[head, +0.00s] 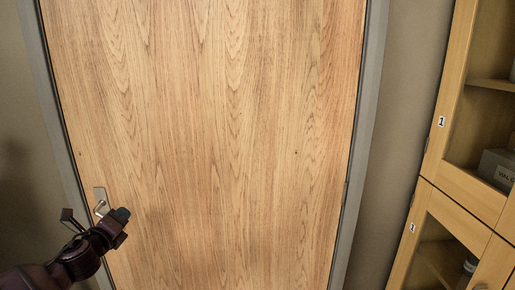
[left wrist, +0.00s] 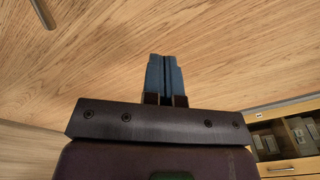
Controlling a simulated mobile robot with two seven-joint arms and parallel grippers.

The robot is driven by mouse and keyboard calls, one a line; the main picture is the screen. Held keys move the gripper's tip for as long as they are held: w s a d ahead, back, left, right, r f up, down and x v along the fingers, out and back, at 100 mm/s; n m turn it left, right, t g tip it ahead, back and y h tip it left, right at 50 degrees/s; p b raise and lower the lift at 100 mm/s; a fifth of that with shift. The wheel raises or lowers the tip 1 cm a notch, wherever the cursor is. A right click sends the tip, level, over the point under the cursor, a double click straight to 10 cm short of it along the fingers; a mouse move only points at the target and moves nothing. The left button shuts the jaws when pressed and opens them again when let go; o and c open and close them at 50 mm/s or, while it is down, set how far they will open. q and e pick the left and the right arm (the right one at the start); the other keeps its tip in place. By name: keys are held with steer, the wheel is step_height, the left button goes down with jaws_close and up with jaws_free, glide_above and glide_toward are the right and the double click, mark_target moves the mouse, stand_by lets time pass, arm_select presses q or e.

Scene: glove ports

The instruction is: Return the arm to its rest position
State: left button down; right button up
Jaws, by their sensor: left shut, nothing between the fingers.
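My left gripper (head: 121,214) is in front of the lower left of a wooden door in the head view, close to a metal door handle (head: 100,200). I cannot tell from this view whether it touches the handle. In the left wrist view the fingers of my left gripper (left wrist: 164,62) are together with nothing between them, pointing toward the wood surface. My left arm comes in from the lower left corner of the head view. My right gripper is not in view.
The wooden door (head: 220,130) fills the middle, set shut in a grey frame (head: 368,110). A wooden cabinet (head: 432,165) with glazed doors stands at the right, with a box (head: 496,168) inside. A strip of bare wall lies between frame and cabinet.

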arm_select(q)
steer(key=s+d+f+n+g+h, duration=0.1)
steer(key=s+d+f+n, duration=0.4)
steer(key=s+f+n, duration=0.3)
steer(key=s+d+f+n+g, duration=0.2)
steer(key=s+d+f+n, duration=0.3)
steer(key=n, duration=0.5)
steer(key=s+f+n+g+y, duration=0.1)
steer(key=s+f+n, duration=0.3)
steer(key=s+f, duration=0.3)
steer(key=s+f+n+g+y, duration=0.1)
steer(key=s+f+n, duration=0.3)
steer(key=s, duration=1.1)
step_height(320, 180, down, 3)
steer(key=shift+f+g, duration=0.1)
steer(key=shift+g, duration=0.5)
steer(key=shift+w+a, duration=0.1)
steer(key=shift+w, duration=0.05)
